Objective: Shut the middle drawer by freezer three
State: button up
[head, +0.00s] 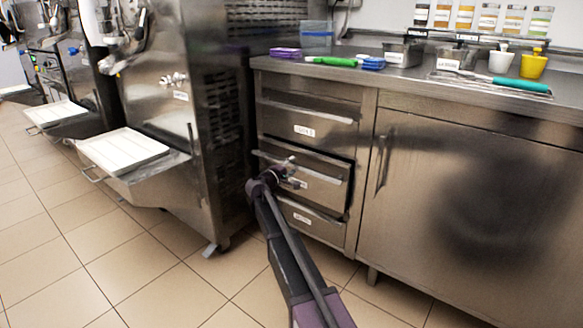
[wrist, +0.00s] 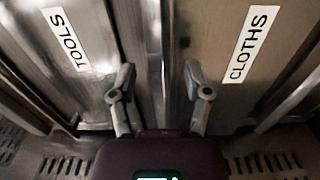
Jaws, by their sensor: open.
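The middle drawer (head: 325,185) is in the steel counter unit to the right of the nearest freezer (head: 160,80). It stands out a little from the unit, with a dark gap along its right edge. My gripper (head: 290,172) is in front of its handle bar and hides part of its front. In the wrist view my gripper (wrist: 160,85) is open, with its two fingers apart and nothing seen held between them. Two labelled fronts show there, one reading TOOLS (wrist: 65,40) and one reading CLOTHS (wrist: 253,45). I cannot tell whether the fingers touch the drawer.
The top drawer (head: 305,118) looks closed, and the bottom drawer (head: 310,222) sits below. A cupboard door (head: 460,200) is to the right. The freezer's tray shelf (head: 125,150) juts out at the left. The tiled floor (head: 60,240) is clear at the left.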

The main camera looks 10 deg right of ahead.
aim_at(299, 161)
grip_shut()
jog(key=shift+x, duration=2.1)
jog(key=shift+w, duration=0.1)
grip_release()
jog(key=v, duration=1.2)
